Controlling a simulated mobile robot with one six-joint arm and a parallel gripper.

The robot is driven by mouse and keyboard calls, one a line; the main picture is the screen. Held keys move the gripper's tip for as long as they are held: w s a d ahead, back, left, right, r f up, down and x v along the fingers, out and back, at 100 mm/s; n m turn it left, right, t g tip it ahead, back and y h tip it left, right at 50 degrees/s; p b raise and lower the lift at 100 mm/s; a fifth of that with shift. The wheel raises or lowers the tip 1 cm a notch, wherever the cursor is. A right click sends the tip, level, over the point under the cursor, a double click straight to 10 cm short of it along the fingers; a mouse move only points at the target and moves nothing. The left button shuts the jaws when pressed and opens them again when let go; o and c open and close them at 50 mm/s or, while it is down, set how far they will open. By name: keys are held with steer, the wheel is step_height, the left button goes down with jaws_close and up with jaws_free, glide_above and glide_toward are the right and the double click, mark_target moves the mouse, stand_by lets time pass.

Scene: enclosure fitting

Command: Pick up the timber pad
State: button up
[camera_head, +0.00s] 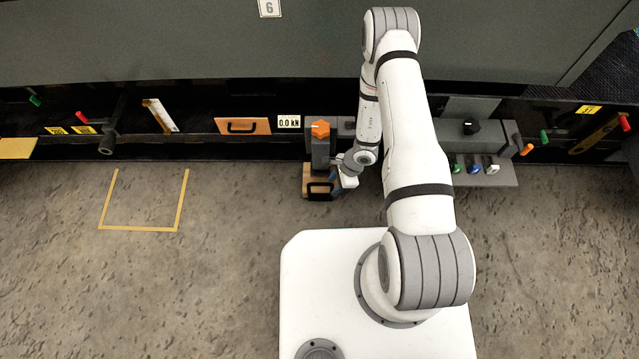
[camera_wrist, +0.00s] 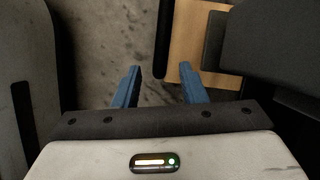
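A timber pad (camera_head: 311,172) with a black handle lies on the floor under the dark column with the orange knob. In the wrist view its pale wood (camera_wrist: 190,42) shows at upper right, with the dark handle bar along its left side. Dark parts hide some of the wood. In the head view my gripper (camera_head: 338,187) is just right of the pad. The wrist view shows the right fingertip close to the wood; I cannot tell if they touch.
The dark column (camera_head: 320,150) with an orange knob (camera_head: 320,129) stands at the pad. A wooden panel (camera_head: 243,126) with a handle is further left. A control box (camera_head: 480,172) with coloured knobs is at right. Yellow tape (camera_head: 140,229) marks clear floor at left.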

steer(key=shift+a+f, duration=0.2)
steer(key=shift+f, duration=0.25)
jaws_close()
stand_by(1.1)
